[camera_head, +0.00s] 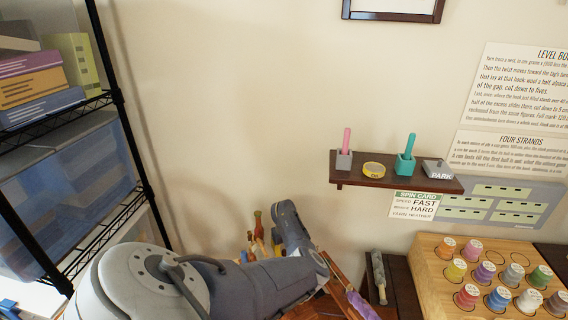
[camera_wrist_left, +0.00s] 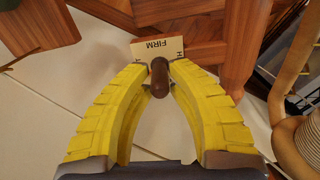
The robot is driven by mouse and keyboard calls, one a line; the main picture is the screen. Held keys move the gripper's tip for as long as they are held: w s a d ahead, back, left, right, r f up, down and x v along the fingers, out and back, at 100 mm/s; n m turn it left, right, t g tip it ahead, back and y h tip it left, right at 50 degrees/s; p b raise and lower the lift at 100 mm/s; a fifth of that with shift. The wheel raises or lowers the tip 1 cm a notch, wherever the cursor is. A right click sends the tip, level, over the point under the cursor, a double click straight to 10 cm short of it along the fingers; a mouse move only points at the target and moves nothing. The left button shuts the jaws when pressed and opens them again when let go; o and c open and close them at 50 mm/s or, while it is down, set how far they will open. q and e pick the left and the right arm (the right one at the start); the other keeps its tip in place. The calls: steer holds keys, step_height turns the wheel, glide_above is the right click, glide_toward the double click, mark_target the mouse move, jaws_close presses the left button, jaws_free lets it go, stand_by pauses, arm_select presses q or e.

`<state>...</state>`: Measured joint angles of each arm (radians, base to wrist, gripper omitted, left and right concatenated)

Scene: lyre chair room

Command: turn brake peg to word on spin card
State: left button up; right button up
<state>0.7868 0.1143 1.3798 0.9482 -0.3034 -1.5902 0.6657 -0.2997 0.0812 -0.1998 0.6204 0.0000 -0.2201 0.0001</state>
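The brake peg (camera_wrist_left: 160,78) is a dark brown rounded peg in the left wrist view. A cream label plate (camera_wrist_left: 172,46) lies behind it, with FIRM upside down in the middle and an H at its right; the left word is mostly hidden. My left gripper (camera_wrist_left: 159,68) has its yellow fingers on both sides of the peg, with the tips close against it. The spin card (camera_head: 416,204) hangs under the wall shelf in the head view and reads SPEED FAST and a second line HARD. My left arm hides the peg there. My right gripper is not in view.
A dark wall shelf (camera_head: 376,182) carries small pots, a yellow disc and a PARK block. A wooden rack (camera_head: 432,262) of coloured spools stands at the right. Black metal shelving (camera_head: 118,98) stands at the left. Reddish wooden parts (camera_wrist_left: 205,22) surround the label plate.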

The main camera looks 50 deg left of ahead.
arm_select(q)
jaws_close()
steer(key=shift+m, duration=0.3)
steer(key=m, duration=0.3)
steer(key=shift+a+m, duration=0.1)
steer(key=shift+m, duration=0.3)
steer(key=m, duration=0.3)
steer(key=shift+m, duration=2.1)
steer(key=shift+w+r, duration=0.1)
steer(key=o, duration=0.6)
jaws_free()
